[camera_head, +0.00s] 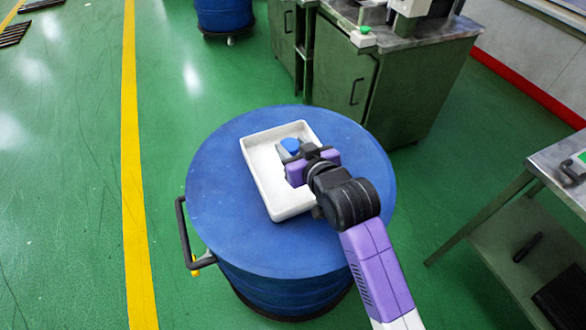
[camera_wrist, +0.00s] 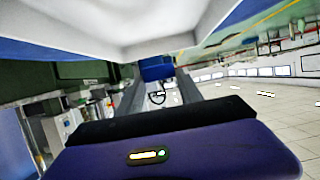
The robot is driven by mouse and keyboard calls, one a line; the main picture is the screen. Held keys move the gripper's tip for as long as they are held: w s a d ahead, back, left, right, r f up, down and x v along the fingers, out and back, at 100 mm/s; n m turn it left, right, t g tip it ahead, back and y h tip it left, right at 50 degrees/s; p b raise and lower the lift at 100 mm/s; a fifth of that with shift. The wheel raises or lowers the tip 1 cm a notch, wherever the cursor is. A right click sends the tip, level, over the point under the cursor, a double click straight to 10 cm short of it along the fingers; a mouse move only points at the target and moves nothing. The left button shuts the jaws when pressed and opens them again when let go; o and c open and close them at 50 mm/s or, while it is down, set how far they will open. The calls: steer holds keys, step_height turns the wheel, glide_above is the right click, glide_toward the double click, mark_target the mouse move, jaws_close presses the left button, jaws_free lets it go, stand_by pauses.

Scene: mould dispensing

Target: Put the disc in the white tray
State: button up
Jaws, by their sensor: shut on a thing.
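The white tray (camera_head: 262,174) lies on the blue round drum top, and its pale wall also shows across the top of the wrist view (camera_wrist: 130,30). My gripper (camera_head: 289,148) is over the tray's upper right part in the head view. It is shut on the blue disc (camera_head: 291,144), which also shows between the fingertips in the wrist view (camera_wrist: 157,68). The disc appears within the tray's outline in the head view. I cannot tell whether it touches the tray floor. My gripper and wrist hide part of the tray's right side.
The blue drum (camera_head: 225,215) has bare top around the tray and a dark handle (camera_head: 184,235) at its left. A green cabinet (camera_head: 350,85) stands behind it. A metal table (camera_head: 525,205) is at the right. Green floor lies open at left.

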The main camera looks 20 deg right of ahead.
steer(key=shift+f+b, duration=0.5)
steer(key=shift+f, duration=3.3)
steer(key=shift+f, duration=0.15)
steer(key=o, duration=1.4)
steer(key=shift+s+r, duration=0.2)
steer(key=p+v, duration=0.1)
steer(key=v, duration=1)
steer(key=shift+s+r, duration=0.15)
steer(key=shift+s, duration=0.1)
